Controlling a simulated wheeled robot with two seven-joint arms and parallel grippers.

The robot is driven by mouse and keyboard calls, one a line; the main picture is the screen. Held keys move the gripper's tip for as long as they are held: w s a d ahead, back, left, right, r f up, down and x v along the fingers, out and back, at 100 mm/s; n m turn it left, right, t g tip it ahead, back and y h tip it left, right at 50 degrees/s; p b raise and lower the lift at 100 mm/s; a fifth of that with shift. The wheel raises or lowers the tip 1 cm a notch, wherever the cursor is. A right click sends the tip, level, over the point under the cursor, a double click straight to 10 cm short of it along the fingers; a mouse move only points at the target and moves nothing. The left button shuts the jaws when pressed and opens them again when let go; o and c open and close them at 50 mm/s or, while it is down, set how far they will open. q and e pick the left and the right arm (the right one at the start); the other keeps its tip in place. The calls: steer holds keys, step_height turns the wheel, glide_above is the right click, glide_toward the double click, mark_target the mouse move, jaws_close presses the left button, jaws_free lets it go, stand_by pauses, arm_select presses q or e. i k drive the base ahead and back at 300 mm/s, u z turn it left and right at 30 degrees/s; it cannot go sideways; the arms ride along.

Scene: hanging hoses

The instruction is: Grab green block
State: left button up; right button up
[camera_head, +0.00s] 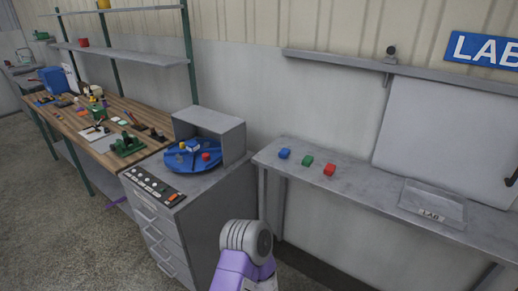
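The green block (307,160) sits on the grey wall bench (365,185), between a blue block (284,153) on its left and a red block (329,169) on its right. The three stand apart in a short row near the bench's left end. A purple and grey link of my arm shows at the bottom middle, in front of and below the bench. Neither of my grippers shows in this view.
A grey drawer cabinet (160,238) with a blue round tray (188,162) stands left of the bench. A clear bin (432,202) labelled LAB lies on the bench at right. A cluttered wooden workbench (90,125) stands at far left.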

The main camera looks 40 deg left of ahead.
mark_target(308, 160)
steer(key=u, duration=0.9)
steer(key=i, duration=0.8)
steer(key=u, duration=0.8)
